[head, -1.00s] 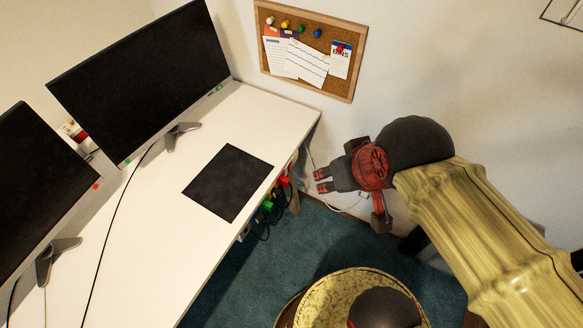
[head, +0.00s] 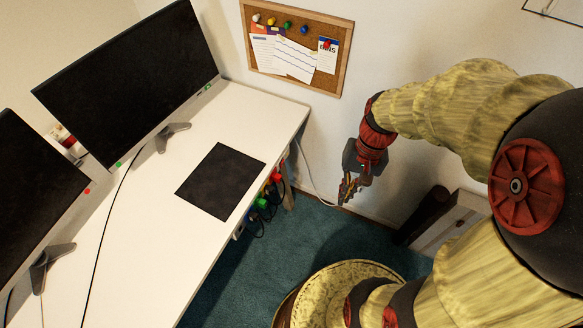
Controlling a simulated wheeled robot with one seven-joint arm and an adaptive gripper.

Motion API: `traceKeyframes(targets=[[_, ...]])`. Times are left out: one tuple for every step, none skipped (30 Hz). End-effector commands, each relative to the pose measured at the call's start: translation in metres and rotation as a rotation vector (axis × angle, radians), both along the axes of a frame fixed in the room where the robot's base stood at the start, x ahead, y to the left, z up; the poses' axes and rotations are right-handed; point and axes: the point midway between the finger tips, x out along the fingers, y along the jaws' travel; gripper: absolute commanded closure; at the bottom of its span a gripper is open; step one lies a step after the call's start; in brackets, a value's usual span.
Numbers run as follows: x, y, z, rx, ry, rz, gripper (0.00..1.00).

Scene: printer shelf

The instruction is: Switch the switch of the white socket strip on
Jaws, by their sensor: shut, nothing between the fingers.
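My gripper (head: 346,192) points downward in front of the wall, to the right of the desk's end, with its fingers shut and empty. A row of coloured plugs, among them a red one (head: 276,177) and a green one (head: 262,203), shows just under the desk's right edge. The white socket strip is not clearly visible; the desk top hides most of the area around the plugs. Its switch cannot be made out. My gripper is apart from the plugs, with a gap of open floor between.
The white desk (head: 150,235) carries two dark monitors and a black mat (head: 220,181). A white cable (head: 311,177) runs down the wall near the desk's end. A corkboard (head: 297,47) hangs above. A white box-like object (head: 449,226) stands at right. Teal carpet (head: 320,235) is free between.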

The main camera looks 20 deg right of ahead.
Motion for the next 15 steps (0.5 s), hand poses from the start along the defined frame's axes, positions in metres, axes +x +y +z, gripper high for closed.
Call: traceKeyframes(targets=[[0.0, -0.002, -0.013, 0.038, 0.04, -0.045, 1.0], [0.0, -0.002, -0.019, 0.06, 0.06, -0.069, 1.0], [0.001, -0.002, -0.027, 0.091, 0.086, -0.104, 1.0], [0.001, -0.001, -0.034, 0.115, 0.104, -0.13, 1.0], [0.001, -0.001, -0.04, 0.138, 0.123, -0.156, 1.0], [0.002, 0.0, -0.048, 0.17, 0.148, -0.193, 1.0], [0.003, 0.0, -0.054, 0.194, 0.165, -0.22, 1.0], [0.003, 0.0, -0.061, 0.218, 0.183, -0.248, 1.0], [0.004, 0.002, -0.069, 0.252, 0.206, -0.286, 1.0], [0.005, 0.002, -0.074, 0.278, 0.222, -0.315, 1.0], [0.006, 0.003, -0.081, 0.303, 0.24, -0.344, 1.0], [0.008, 0.004, -0.089, 0.336, 0.26, -0.383, 1.0], [0.009, 0.005, -0.095, 0.363, 0.277, -0.414, 1.0], [0.01, 0.006, -0.101, 0.39, 0.292, -0.444, 1.0], [0.012, 0.008, -0.109, 0.425, 0.313, -0.486, 1.0]])
